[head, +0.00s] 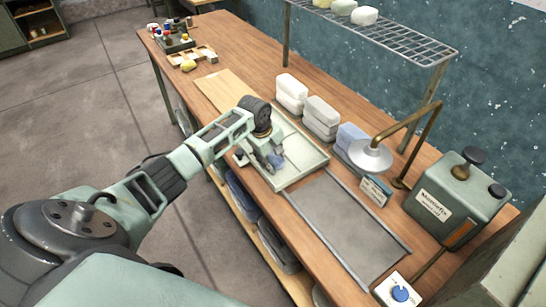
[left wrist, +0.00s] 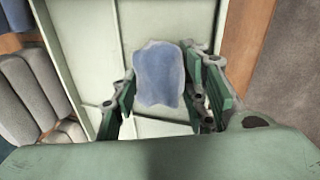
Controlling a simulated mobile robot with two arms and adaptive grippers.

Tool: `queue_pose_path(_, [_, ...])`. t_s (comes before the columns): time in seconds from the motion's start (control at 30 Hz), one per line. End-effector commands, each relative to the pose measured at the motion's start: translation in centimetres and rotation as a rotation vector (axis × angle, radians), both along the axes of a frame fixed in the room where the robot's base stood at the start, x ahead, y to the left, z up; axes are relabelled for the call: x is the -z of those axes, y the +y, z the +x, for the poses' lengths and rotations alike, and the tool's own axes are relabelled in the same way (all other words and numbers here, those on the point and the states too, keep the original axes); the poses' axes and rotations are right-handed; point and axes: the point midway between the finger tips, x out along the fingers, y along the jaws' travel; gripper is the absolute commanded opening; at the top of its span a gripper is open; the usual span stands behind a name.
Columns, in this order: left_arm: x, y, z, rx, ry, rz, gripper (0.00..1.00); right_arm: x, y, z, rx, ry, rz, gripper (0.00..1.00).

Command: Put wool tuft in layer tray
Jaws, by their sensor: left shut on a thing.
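The wool tuft (left wrist: 159,73) is a pale blue-grey, soft-edged lump in the left wrist view. My left gripper (head: 272,162) is shut on it, with the green finger pads on either side of the tuft. The layer tray (head: 309,163) is a shallow pale green tray with a raised rim on the wooden bench. My left gripper is over this tray in the head view, and the tray floor (left wrist: 98,40) shows behind the tuft in the left wrist view. The gap between tuft and tray floor is hard to judge. My right gripper is not in view.
Stacks of white, grey and blue pads (head: 321,113) line the tray's far side. A wire shelf (head: 385,37) stands at the back.

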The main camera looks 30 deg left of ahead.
Motion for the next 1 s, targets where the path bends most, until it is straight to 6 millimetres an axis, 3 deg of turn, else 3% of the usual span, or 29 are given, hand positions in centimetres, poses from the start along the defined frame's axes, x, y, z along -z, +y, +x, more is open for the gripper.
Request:
queue_pose_path(0.1, [0.1,0.0,0.0,0.0,0.001,0.0,0.49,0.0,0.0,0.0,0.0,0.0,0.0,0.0])
queue_pose_path(0.53, [-0.9,0.1,-0.2,0.001,-0.001,0.0,0.49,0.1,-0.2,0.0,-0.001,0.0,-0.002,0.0])
queue_pose_path(1.0, [-9.6,0.8,-2.5,0.001,-0.002,0.001,0.49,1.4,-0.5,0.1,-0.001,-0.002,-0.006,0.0])
